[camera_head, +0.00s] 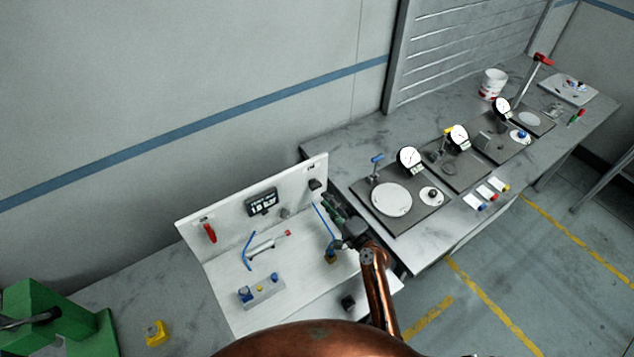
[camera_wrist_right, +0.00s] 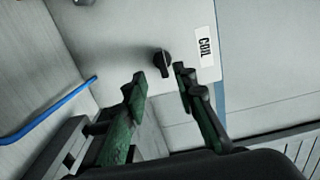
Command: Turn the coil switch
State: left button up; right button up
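The coil switch (camera_wrist_right: 161,62) is a small black knob on a white upright panel, beside a label (camera_wrist_right: 204,47) reading "COIL" in the right wrist view. In the head view the switch (camera_head: 315,184) is near the panel's upper right corner. My right gripper (camera_wrist_right: 160,78) has its two green fingers apart, pointing at the panel, with the knob between and just beyond the fingertips in the picture. I see no contact with the knob. The right gripper also shows in the head view (camera_head: 328,199), close in front of the panel. My left gripper is not in view.
The panel (camera_head: 235,227) carries a red lever (camera_head: 209,233) and a pressure display (camera_head: 262,203). A blue hose (camera_wrist_right: 50,108) runs left of the gripper. A button box (camera_head: 261,291) stands on the white base. Dial gauge stands (camera_head: 409,158) occupy the bench to the right.

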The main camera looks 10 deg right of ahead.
aim_at(317, 188)
jog(key=x, duration=0.3)
jog(key=shift+w+r, duration=0.2)
jog(key=shift+r, duration=0.05)
jog(key=shift+x, duration=1.6)
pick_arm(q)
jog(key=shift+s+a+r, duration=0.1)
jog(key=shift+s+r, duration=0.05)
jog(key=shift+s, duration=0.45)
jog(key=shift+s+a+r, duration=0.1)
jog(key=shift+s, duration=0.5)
pick_arm(e)
jog(key=shift+f, duration=0.1)
grip_shut()
